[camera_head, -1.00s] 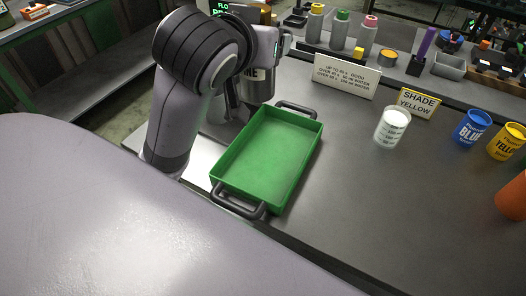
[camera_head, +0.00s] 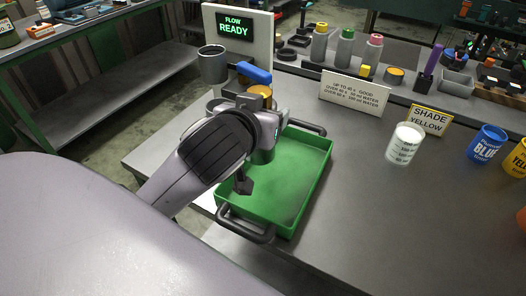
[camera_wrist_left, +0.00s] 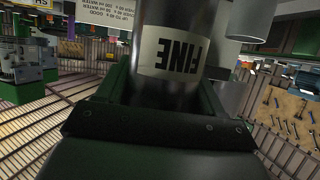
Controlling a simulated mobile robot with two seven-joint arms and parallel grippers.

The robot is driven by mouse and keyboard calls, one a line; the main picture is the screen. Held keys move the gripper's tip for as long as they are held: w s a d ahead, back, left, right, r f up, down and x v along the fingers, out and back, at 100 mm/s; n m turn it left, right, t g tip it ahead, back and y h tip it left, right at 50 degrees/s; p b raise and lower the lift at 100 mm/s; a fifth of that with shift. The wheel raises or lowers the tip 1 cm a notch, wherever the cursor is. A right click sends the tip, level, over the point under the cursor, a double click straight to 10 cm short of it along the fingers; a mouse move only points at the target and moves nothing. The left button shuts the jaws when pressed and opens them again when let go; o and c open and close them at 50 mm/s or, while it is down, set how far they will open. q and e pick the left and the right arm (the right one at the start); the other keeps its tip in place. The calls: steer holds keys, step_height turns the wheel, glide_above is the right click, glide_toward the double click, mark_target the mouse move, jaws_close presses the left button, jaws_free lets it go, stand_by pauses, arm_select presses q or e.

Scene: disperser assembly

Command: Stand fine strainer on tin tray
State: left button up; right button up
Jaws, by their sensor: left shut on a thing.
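The fine strainer (camera_wrist_left: 172,90) is a dark metal cylinder with a pale label reading FINE, upside down in the left wrist view. My left gripper (camera_head: 243,182) is shut on it; a dark finger shows over the tray's left part in the head view. There the strainer is mostly hidden by my wrist, and I cannot tell whether its base touches the tray floor. The tin tray (camera_head: 300,190) is a green, shallow, rectangular tray with dark handles at its near and far ends. My right gripper is not in view.
A flow stand with a READY screen (camera_head: 233,25), a metal cup (camera_head: 212,65) and a blue-handled part (camera_head: 254,73) stand behind my arm. A sign (camera_head: 353,93), a white beaker (camera_head: 404,145) and a blue tin (camera_head: 486,146) lie to the right.

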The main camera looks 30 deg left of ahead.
arm_select(q)
steer(key=shift+f+b, duration=0.8)
steer(key=shift+f, duration=3.1)
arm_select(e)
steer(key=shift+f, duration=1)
arm_select(q)
steer(key=shift+f, duration=0.1)
steer(key=shift+f, duration=0.15)
steer(key=o, duration=1.7)
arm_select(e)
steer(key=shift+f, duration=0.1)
